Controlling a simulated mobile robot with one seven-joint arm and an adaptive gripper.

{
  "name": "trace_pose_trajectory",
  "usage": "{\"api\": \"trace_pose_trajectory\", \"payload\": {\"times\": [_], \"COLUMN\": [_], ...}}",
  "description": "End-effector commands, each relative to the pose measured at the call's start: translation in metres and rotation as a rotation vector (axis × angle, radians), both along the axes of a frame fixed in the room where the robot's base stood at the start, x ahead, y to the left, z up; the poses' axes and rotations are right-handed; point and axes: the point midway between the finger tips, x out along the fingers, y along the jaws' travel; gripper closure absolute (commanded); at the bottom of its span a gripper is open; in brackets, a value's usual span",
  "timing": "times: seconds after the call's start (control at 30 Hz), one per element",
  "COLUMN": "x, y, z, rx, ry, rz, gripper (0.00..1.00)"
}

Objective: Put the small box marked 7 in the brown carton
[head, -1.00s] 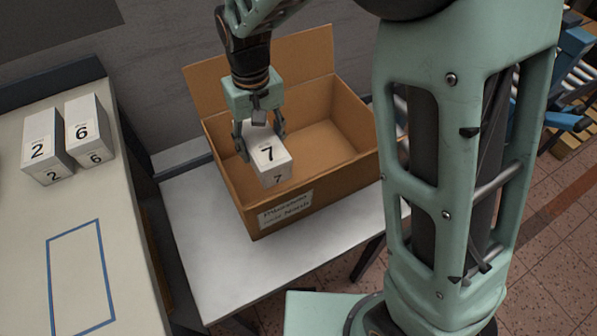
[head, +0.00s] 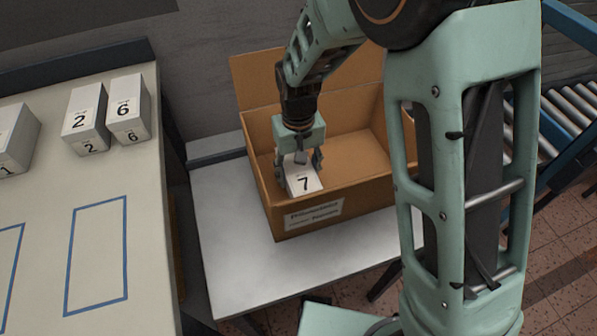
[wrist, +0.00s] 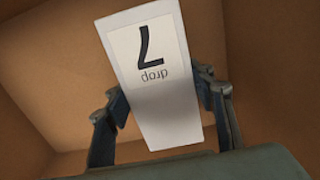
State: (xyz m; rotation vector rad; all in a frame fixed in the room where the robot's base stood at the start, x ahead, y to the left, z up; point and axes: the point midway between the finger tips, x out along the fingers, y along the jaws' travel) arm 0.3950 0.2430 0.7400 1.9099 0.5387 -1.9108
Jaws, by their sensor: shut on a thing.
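The small white box marked 7 (head: 304,183) is between the fingers of my gripper (head: 299,165), inside the open brown carton (head: 350,205). My gripper is shut on it. In the head view the carton's front wall hides the lower part of the box. In the wrist view the box (wrist: 158,75) shows its label upside down, with a finger on each side and brown carton walls (wrist: 50,60) around it. I cannot tell whether the box touches the carton's floor.
The carton stands on a white table (head: 245,260). On the pale counter (head: 40,200) at left are boxes marked 2 (head: 84,115), 6 (head: 127,105) and 1 (head: 14,140), and blue outlined rectangles. A roller conveyor (head: 570,110) is at the far right.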

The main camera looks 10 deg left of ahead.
Motion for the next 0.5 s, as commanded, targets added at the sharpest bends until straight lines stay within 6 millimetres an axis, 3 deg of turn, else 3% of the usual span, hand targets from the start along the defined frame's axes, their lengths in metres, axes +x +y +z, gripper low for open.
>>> {"api": "trace_pose_trajectory", "payload": {"times": [0.2, 0.23, 0.37, 0.5], "x": [0.0004, 0.0003, 0.0002, 0.0003], "y": [-0.0001, -0.0002, -0.0002, -0.0002], "z": [-0.0037, -0.0031, -0.0025, -0.0024], "rx": [0.001, 0.0, 0.0, 0.0], "ry": [-0.001, 0.0, 0.0, 0.0], "rz": [0.0, 0.0, 0.0, 0.0], "gripper": [0.83, 0.48, 0.33, 0.32]}}
